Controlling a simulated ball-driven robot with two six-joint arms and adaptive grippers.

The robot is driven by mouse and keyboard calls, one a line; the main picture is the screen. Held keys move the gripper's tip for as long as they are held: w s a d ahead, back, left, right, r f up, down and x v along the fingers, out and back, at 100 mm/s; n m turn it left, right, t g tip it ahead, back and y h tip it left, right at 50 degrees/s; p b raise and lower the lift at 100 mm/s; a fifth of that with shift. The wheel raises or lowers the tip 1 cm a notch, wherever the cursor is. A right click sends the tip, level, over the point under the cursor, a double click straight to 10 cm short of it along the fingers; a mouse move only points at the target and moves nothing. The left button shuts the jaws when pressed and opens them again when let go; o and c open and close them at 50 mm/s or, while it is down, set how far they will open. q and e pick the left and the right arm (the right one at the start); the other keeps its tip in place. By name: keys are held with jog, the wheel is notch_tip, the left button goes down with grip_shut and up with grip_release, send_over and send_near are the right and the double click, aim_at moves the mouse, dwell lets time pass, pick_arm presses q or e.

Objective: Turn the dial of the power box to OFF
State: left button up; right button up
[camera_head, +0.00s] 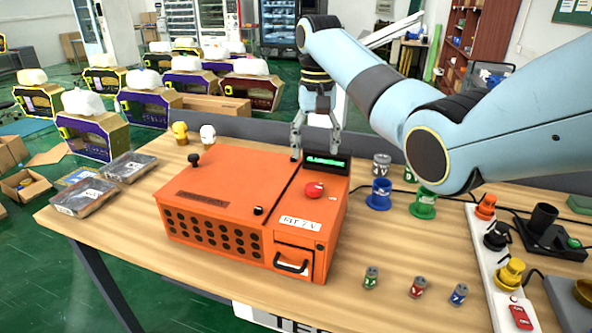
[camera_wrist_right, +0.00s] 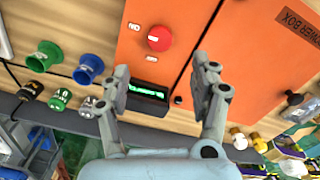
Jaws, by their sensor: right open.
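The orange power box (camera_head: 235,190) stands on the wooden table. It also fills much of the wrist view (camera_wrist_right: 250,40). A round red dial (camera_head: 314,189) sits on its top right section, and it shows again in the wrist view (camera_wrist_right: 159,38) with small white labels beside it. I cannot read how the dial is set. A black display (camera_head: 326,162) with green lit text stands behind the dial. My right gripper (camera_head: 316,152) is open and empty, fingers pointing down, above the box's back edge near the display. In the wrist view its spread fingers (camera_wrist_right: 163,72) frame the display. My left gripper is out of view.
Small black knobs (camera_head: 258,210) and (camera_head: 193,159) also rise from the box top. Blue (camera_head: 380,196) and green (camera_head: 424,203) holders stand at right, with small cans (camera_head: 417,287) in front. A white power strip (camera_head: 484,258) lies farther right. Flat packs (camera_head: 86,195) lie at left.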

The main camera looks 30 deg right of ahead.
send_over(314, 186)
jog(key=f, duration=0.5)
jog(key=shift+s+a+p, duration=0.1)
jog(key=shift+s+p, duration=0.15)
jog(key=shift+p, duration=0.15)
jog(key=f, duration=0.3)
jog(key=shift+w+f, duration=0.1)
jog(key=shift+w, duration=0.2)
jog(key=shift+s+f, duration=0.1)
jog(key=shift+f, duration=0.8)
jog(key=shift+c, duration=0.3)
jog(key=c, duration=1.1)
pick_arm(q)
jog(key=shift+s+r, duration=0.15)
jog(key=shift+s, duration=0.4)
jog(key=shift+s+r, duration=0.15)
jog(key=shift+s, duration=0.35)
